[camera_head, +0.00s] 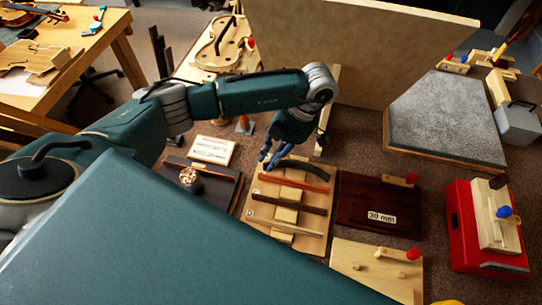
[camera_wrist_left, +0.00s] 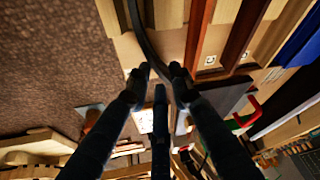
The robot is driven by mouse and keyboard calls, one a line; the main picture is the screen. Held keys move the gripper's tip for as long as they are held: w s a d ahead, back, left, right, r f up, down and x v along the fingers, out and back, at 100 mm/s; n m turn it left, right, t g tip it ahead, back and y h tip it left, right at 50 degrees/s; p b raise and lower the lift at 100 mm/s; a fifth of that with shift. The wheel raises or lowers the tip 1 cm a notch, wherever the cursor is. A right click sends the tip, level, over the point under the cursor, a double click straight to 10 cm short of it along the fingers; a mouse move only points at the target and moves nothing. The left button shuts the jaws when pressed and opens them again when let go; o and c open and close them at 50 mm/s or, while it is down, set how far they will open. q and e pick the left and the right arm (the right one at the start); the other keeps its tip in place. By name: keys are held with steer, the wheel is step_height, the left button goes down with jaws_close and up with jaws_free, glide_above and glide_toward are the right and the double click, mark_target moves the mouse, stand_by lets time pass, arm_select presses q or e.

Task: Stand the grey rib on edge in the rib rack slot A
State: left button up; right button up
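The grey rib (camera_head: 308,168) is a dark, curved thin strip at the far end of the wooden rib rack (camera_head: 315,240). It also shows in the left wrist view (camera_wrist_left: 146,38), running up from between the fingertips. My left gripper (camera_head: 271,160) is at the rib's left end, with one finger on each side. I cannot tell how deep the rib sits in the rack, and slot A's letter is unreadable. My right gripper is out of view.
A reddish strip (camera_head: 298,185) and a dark brown strip (camera_head: 288,203) lie nearer on the rack. A dark board marked 30 mm (camera_head: 350,215) is to the right, a dark tray (camera_head: 222,190) to the left. A large upright panel (camera_head: 350,55) stands behind.

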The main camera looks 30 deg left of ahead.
arm_select(q)
steer(key=v, duration=0.7)
steer(key=shift+r, duration=0.25)
steer(key=shift+d, duration=0.1)
stand_by(0.5)
